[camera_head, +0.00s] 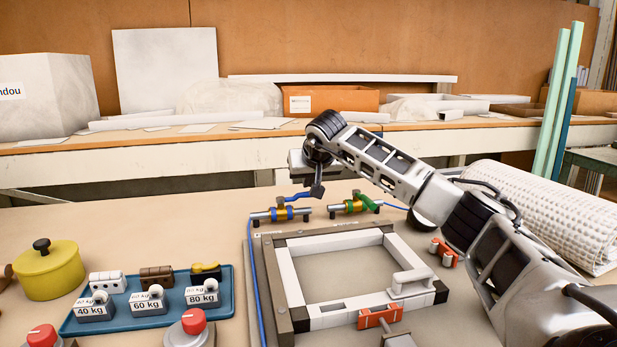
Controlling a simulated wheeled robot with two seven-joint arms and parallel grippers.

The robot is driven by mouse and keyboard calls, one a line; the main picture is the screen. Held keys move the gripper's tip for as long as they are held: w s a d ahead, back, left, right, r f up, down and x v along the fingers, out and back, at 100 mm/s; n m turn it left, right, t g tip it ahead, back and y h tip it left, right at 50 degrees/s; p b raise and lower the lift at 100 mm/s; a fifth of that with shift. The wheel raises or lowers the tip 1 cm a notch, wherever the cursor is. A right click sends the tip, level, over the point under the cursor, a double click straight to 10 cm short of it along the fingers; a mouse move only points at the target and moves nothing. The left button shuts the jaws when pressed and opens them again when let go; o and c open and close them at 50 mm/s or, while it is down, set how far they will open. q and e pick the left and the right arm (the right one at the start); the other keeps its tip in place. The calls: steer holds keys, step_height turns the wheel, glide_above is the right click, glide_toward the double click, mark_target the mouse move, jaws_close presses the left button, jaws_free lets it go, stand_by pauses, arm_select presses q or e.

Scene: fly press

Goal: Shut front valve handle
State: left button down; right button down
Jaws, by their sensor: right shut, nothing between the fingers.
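Two small pipe valves stand behind the frame of the press. The left one has a brass body (279,211) and a blue handle (298,196), which points to the right, slightly raised. Which is called front is not marked. My right gripper (318,192) is shut and empty, at the outer end of the blue handle; I cannot tell whether they touch. My left gripper is not in view.
A white and dark rectangular frame (297,294) with red clamps (378,317) lies in front of the valves. A blue tray (142,324) of weights, a yellow pot (48,270) and red knobs (193,321) are left. A white textured roll (545,212) lies right.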

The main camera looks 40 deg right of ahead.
steer(key=shift+s+a+f, duration=0.2)
steer(key=shift+s+a, duration=0.3)
steer(key=shift+s, duration=0.35)
steer(key=shift+s, duration=0.15)
